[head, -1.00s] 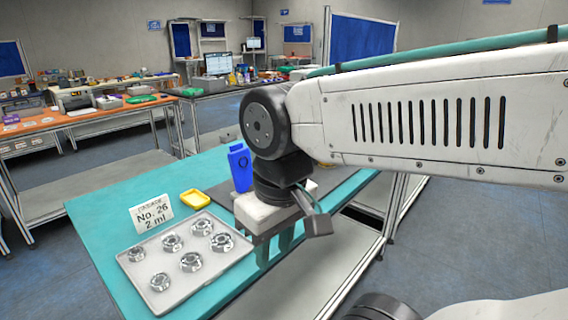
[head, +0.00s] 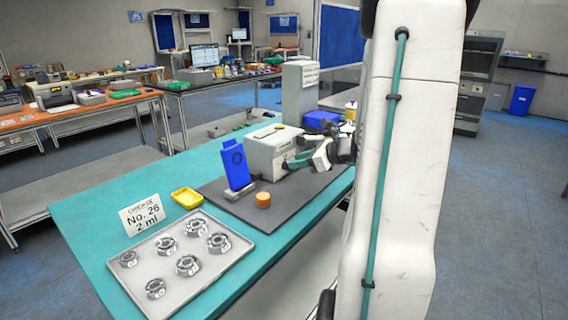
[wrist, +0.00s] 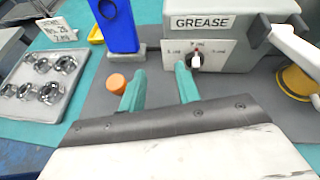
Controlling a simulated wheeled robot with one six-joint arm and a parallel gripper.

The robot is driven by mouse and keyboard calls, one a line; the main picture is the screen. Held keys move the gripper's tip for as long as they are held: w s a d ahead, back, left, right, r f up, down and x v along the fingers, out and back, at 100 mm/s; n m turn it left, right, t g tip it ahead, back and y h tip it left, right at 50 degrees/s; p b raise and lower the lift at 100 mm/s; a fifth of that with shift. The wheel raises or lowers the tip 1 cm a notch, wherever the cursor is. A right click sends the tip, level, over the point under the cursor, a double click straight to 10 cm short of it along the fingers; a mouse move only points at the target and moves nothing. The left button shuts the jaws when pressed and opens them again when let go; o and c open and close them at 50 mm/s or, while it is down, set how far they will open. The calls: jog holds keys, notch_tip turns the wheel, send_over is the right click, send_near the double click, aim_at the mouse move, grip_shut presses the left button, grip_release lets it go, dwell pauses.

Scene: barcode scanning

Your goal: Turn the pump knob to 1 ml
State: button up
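The grease pump (wrist: 225,35) is a pale box labelled GREASE in the wrist view. It also shows in the head view (head: 268,155) on a dark mat. Its small knob (wrist: 196,62), dark and red with a white part, is on the front face, with ml marks around it too small to read surely. My gripper (wrist: 160,70) is open, its two teal fingers apart and empty. The right fingertip is close to the knob's left side; I cannot tell whether it touches. In the head view my gripper (head: 298,161) is at the pump's front.
A blue upright container (wrist: 118,22) and an orange cap (wrist: 115,83) stand left of the fingers. A yellow tray (head: 187,198), a "No. 26, 2 ml" sign (head: 142,214) and a metal tray (head: 224,257) of bearings lie left. A yellow-rimmed spool-like part (wrist: 297,82) is right of the pump.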

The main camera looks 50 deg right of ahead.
jog(key=s+d+f+m+h, duration=0.1)
jog(key=d+f+m+h, duration=0.15)
jog(key=d, duration=0.25)
jog(key=shift+m+t+y, duration=0.25)
jog(key=shift+t, duration=0.15)
jog(key=x, duration=0.6)
jog(key=shift+w+r, duration=0.1)
jog(key=shift+w, duration=0.4)
grip_shut()
